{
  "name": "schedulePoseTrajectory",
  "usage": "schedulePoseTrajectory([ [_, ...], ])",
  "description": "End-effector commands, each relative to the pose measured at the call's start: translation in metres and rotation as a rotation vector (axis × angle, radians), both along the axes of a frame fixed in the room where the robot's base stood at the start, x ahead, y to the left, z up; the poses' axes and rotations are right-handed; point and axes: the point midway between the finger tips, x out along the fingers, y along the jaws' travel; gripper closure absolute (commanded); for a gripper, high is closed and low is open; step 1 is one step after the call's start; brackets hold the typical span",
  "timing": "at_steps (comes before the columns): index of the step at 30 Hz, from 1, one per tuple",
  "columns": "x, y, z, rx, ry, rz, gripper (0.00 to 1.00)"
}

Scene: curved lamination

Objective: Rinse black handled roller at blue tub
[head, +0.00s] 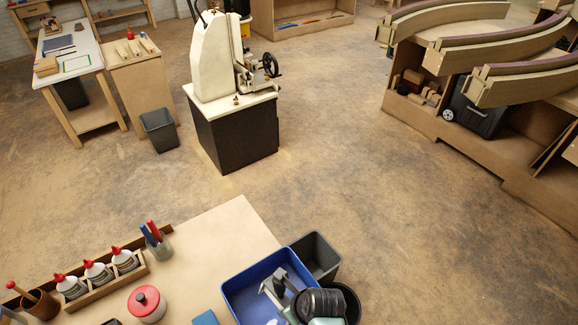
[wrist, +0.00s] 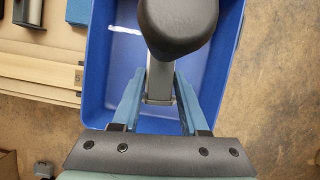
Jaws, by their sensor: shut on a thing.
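The blue tub (head: 232,287) stands at the right end of the near workbench in the head view. It also fills the middle of the wrist view (wrist: 98,60), with a pale streak inside. My gripper (wrist: 163,85) is above the tub, its two blue fingers shut on the grey metal shank of the black handled roller (wrist: 178,25). The rounded black handle sticks up toward the wrist camera and hides part of the tub. In the head view my gripper (head: 273,289) is over the tub, partly covered by my wrist. The roller's lower end is hidden; I cannot tell whether it touches water.
A dark grey bin (head: 322,258) stands right beside the tub. On the bench (head: 215,240) are a rack of glue bottles (head: 98,272), a red-lidded pot (head: 147,304) and a cup of brushes (head: 160,245). The floor beyond is open up to the white machine (head: 212,60).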

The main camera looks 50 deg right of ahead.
Motion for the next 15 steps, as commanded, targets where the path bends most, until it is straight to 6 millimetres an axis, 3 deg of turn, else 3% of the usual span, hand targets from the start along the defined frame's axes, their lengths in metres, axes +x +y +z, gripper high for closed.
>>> schedulePoseTrajectory([
  [1, 0.001, 0.0, -0.01, -0.001, -0.002, 0.0, 1.0],
  [15, 0.001, -0.001, -0.057, -0.002, -0.003, -0.001, 1.0],
])
